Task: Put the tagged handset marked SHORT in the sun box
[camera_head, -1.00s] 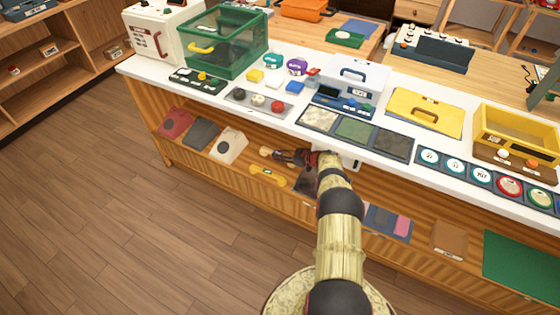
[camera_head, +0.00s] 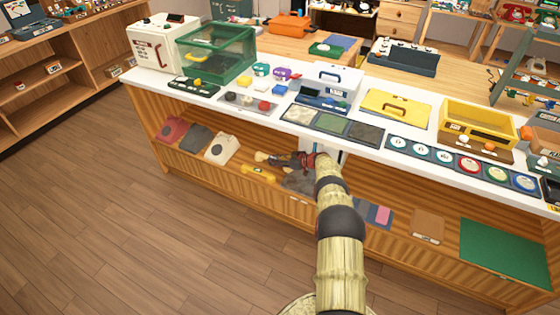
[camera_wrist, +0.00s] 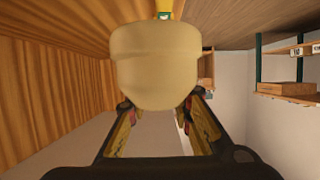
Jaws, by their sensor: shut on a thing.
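My gripper (camera_head: 300,160) is in front of the counter's open shelf, below the counter top. It is shut on a cream-tan handset (camera_wrist: 153,60), whose broad rounded end fills the middle of the wrist view between the fingers. In the head view the handset (camera_head: 264,157) sticks out to the left of my gripper. I cannot read any SHORT mark on it. A yellow open box (camera_head: 447,112) stands at the right of the counter top; I cannot make out a sun sign on it or on any other box.
A yellow piece (camera_head: 262,170) and a cream phone body (camera_head: 222,147) lie on the lower shelf. The floor (camera_head: 110,220) at left is clear.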

